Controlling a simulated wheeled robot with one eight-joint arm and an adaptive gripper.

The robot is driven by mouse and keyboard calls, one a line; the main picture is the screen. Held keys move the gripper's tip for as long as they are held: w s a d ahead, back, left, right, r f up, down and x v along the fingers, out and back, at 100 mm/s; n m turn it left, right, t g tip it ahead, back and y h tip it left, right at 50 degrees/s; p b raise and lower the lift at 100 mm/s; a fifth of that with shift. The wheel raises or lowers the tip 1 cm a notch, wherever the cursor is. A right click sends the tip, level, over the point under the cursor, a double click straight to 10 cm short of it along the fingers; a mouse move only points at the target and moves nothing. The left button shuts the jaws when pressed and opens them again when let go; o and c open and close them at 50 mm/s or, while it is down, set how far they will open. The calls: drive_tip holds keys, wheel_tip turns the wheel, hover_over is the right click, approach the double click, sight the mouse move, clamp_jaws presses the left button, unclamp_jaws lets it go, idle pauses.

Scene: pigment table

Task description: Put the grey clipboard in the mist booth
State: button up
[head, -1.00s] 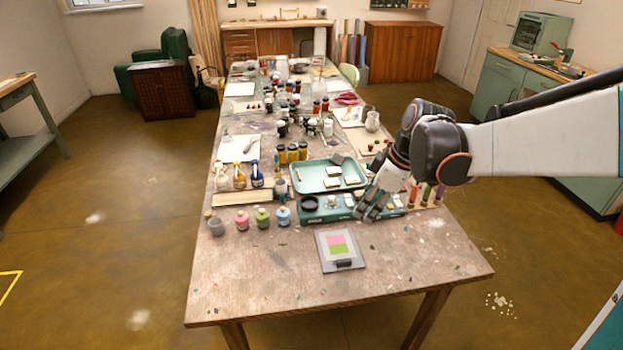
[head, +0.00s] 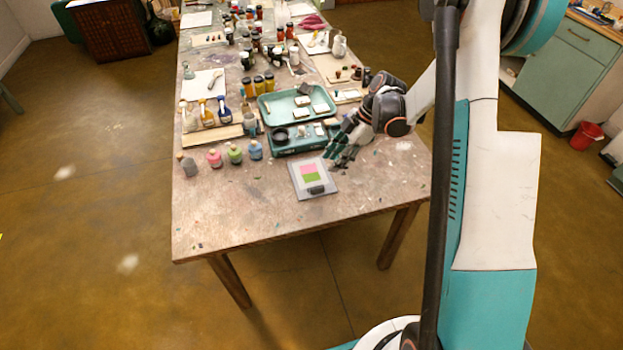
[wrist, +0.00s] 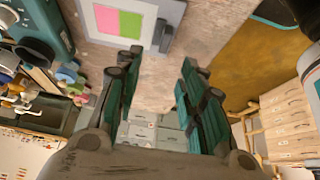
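The grey clipboard (head: 311,179) lies flat near the table's front edge, with a pink and green sheet on it and a dark clip at its near end. Part of it shows at the top of the wrist view (wrist: 132,24). My gripper (head: 336,160) is just to the right of the clipboard's far end, seemingly a little above the table. In the wrist view its two fingers (wrist: 158,70) are spread with nothing between them. I cannot make out a mist booth in the current views.
A teal scale (head: 298,139) and a teal tray (head: 272,104) with pale blocks stand just behind the clipboard. Several small paint bottles (head: 235,153) stand to its left. The table (head: 240,215) is bare in front and at front left. A red bucket (head: 586,134) stands on the floor at right.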

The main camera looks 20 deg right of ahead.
drive_tip(key=b, duration=0.1)
approach(318, 187)
drive_tip(key=x, duration=0.3)
drive_tip(key=shift+w+a+f, duration=0.15)
drive_tip(key=shift+w+a, duration=0.15)
drive_tip(key=shift+w, duration=0.05)
drive_tip(key=shift+s+b+x, duration=0.2)
drive_tip(key=shift+b+x, duration=0.4)
drive_tip(key=shift+x, duration=0.7)
drive_tip(key=shift+s+b+x, duration=0.2)
drive_tip(key=shift+b+x, duration=0.35)
drive_tip(key=shift+x, duration=0.75)
drive_tip(key=shift+d, duration=0.15)
clamp_jaws()
